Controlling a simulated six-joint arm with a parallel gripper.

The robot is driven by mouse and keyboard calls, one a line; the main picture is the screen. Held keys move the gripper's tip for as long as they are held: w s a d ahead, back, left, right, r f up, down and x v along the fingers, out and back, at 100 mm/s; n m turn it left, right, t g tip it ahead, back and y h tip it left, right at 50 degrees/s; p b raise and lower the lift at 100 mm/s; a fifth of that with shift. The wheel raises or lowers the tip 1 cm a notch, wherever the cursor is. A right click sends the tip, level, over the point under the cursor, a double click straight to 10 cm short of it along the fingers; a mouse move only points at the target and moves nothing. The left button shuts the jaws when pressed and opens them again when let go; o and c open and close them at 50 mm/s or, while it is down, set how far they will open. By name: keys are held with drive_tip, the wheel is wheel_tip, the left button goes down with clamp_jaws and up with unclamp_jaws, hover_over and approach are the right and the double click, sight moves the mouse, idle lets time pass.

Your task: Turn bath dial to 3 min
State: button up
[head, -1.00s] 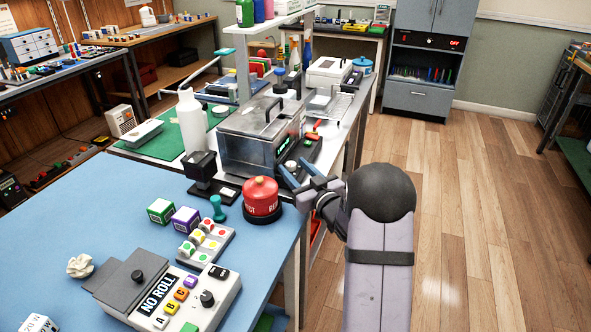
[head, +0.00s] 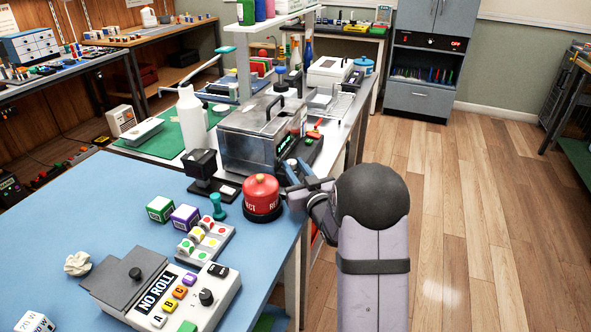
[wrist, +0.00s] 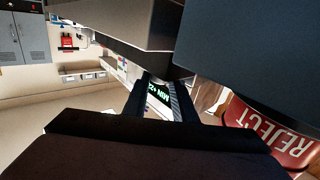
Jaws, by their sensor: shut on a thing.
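The bath (head: 243,143) is a grey metal box with a lidded top and a dark control panel on its right side, in the middle of the head view. My gripper (head: 293,170) is at the near end of that panel, its blue fingers closed in on the dial. The fingers and the small picture hide the dial and its pointer, so its setting cannot be read. In the wrist view my gripper (wrist: 160,100) has its two dark fingers on either side of a small dark display with pale green characters (wrist: 159,97), seen upside down and partly covered.
A red REJECT button (head: 261,193) stands close to the left of my gripper and also fills the right of the wrist view (wrist: 270,135). A black stamp-like device (head: 203,170) stands left of the bath. Open floor (head: 460,220) lies to the right.

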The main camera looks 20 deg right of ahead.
drive_tip(key=o, duration=1)
drive_tip(key=shift+o, duration=0.2)
drive_tip(key=shift+d+r+n+y+p, duration=0.15)
drive_tip(key=shift+n+y+p, duration=0.25)
drive_tip(key=shift+y, duration=0.1)
